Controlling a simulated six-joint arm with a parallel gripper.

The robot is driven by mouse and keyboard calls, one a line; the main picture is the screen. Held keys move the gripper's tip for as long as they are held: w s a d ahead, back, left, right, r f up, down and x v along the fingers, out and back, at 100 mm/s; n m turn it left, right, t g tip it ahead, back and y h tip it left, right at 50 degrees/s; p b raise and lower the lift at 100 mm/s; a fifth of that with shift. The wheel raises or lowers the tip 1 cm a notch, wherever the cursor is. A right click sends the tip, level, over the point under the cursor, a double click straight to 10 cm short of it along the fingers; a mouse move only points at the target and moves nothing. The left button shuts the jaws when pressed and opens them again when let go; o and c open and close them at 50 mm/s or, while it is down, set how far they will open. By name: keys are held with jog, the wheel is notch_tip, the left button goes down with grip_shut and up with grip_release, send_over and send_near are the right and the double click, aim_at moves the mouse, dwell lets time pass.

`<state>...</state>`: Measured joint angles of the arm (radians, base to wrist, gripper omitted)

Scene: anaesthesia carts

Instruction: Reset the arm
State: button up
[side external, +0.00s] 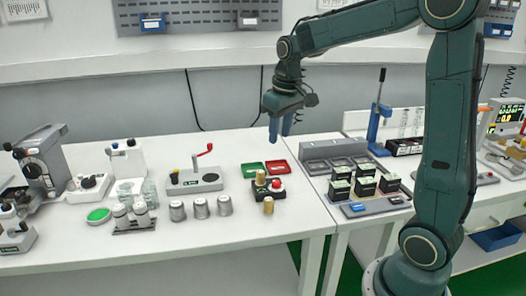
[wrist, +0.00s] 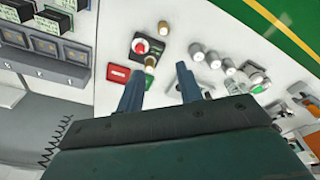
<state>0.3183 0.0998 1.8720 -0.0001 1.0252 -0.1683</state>
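My gripper (side external: 280,128) hangs in the air above the white carts, fingers pointing down, over the area behind the red and green trays. In the wrist view my gripper (wrist: 157,78) shows two blue-grey fingers spread apart, with nothing between them. My arm arches from its base at the right, with the upper links raised high. No object touches the fingers.
Below stand a red tray (side external: 277,167), a green tray (side external: 252,170), a small black station with a red knob (side external: 276,183) and a brass cylinder (side external: 268,205). Metal canisters (side external: 201,208) stand left. Black-and-green boxes (side external: 365,187) and an upright blue lever stand (side external: 378,122) are right.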

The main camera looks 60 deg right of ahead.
jog(key=s+a+n+t, duration=0.1)
jog(key=s+a+t, duration=0.1)
jog(key=s+a, duration=0.4)
jog(key=s+a+r+t, duration=0.1)
jog(key=s+a, duration=0.5)
jog(key=s, duration=0.7)
jog(key=shift+s+a+r+n+t, duration=0.15)
jog(key=shift+s+r+n+t, duration=0.15)
jog(key=shift+n+t, duration=0.15)
